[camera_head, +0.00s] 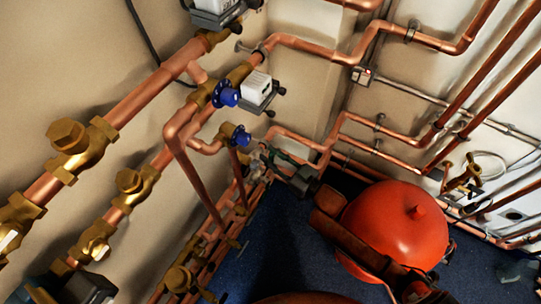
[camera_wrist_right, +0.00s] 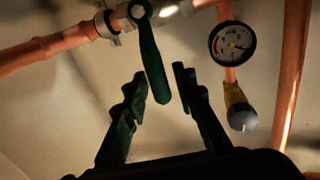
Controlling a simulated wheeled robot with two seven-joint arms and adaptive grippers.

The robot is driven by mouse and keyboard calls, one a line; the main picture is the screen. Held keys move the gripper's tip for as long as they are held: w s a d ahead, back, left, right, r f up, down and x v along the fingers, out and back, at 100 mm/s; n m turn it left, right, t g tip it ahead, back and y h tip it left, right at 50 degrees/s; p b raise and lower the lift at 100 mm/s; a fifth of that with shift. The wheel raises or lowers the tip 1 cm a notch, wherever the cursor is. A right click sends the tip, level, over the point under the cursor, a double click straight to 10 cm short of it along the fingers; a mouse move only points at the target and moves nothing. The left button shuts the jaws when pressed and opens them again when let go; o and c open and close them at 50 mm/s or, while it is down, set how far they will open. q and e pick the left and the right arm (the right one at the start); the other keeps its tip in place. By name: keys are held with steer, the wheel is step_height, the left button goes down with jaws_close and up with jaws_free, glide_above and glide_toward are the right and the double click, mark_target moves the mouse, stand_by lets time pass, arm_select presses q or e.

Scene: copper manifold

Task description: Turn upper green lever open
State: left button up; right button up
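The green lever (camera_wrist_right: 152,62) hangs down from a metal valve on a copper pipe in the right wrist view. Its lower tip lies between the two dark fingers of my right gripper (camera_wrist_right: 157,82). The fingers are open, with a visible gap on either side of the lever; how near they are in depth is hard to tell. In the head view my right gripper (camera_head: 278,162) reaches in among pipes near the wall corner. The lever is too small and covered there to pick out surely. I cannot make out my left gripper in either view.
A round pressure gauge (camera_wrist_right: 232,43) and a yellow fitting with a grey cap (camera_wrist_right: 240,112) sit right of the lever. A copper pipe (camera_wrist_right: 292,75) runs down further right. In the head view a red tank (camera_head: 395,225) stands on the blue floor beside my right arm.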

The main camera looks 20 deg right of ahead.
jaws_close()
steer(key=shift+s, duration=0.1)
stand_by(0.5)
